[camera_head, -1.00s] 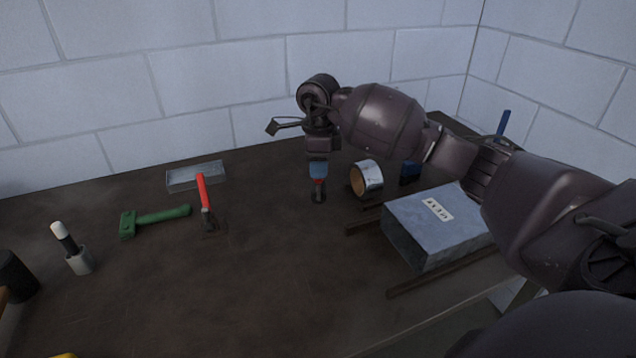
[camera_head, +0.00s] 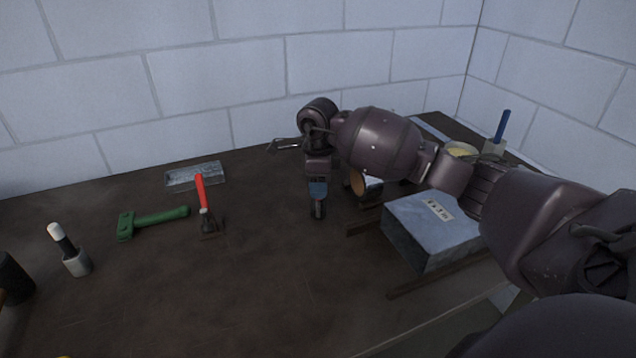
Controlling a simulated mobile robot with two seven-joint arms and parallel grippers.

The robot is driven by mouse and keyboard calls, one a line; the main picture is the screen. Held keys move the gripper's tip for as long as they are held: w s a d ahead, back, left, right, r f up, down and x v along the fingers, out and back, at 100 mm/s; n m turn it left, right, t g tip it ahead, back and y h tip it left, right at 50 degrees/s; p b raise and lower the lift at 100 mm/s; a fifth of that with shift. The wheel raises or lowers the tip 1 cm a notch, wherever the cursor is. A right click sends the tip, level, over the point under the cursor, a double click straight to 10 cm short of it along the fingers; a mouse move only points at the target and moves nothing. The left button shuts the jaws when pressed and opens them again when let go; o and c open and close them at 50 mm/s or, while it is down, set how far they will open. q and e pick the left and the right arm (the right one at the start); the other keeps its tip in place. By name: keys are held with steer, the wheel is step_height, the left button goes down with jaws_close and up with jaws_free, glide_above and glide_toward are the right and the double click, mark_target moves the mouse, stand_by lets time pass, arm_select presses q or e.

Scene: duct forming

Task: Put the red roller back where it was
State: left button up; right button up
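The red roller (camera_head: 201,190) lies on the dark bench left of centre, its red handle pointing to the back and its dark head toward me. My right gripper (camera_head: 318,213) points down over the middle of the bench, to the right of the red roller and clear of it. Its fingertips are small and dark, so I cannot tell whether they are apart or hold anything. My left gripper is not in view.
A black-and-white tool in a cup (camera_head: 76,260) stands at left. A tape roll (camera_head: 370,189), partly hidden by my arm, and a labelled metal duct box (camera_head: 430,228) are at right. The front middle is clear.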

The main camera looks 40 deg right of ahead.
steer(key=shift+o, duration=0.9)
steer(key=shift+r, duration=0.1)
steer(key=shift+r, duration=0.2)
step_height(320, 180, up, 12)
steer(key=shift+f+p, duration=0.1)
steer(key=shift+p, duration=0.35)
